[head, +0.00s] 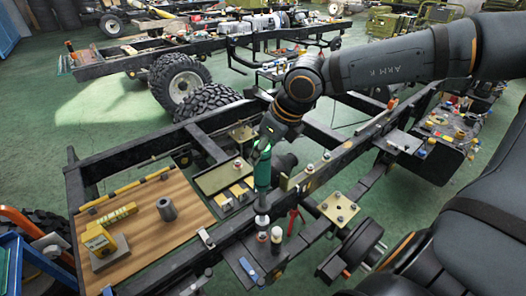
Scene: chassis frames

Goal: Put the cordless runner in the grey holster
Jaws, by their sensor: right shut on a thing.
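My right gripper (266,138) is shut on the upper part of a green tool, which I take as the cordless runner (262,172). The runner hangs nearly upright with its thin grey end pointing down, above the near chassis rail. I cannot tell whether its lower tip touches anything. A short dark grey upright cylinder, which looks like the grey holster (167,209), stands on the wooden board to the left of the runner, apart from it. Nothing shows in it. My left gripper is not in view.
The wooden board (150,240) also bears a yellow tool (99,239) on a grey pad and a yellow-black striped bar (124,190). A tray with yellow blocks (240,191) lies between the board and the runner. White-topped cylinders (277,236) stand near the runner's lower end.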

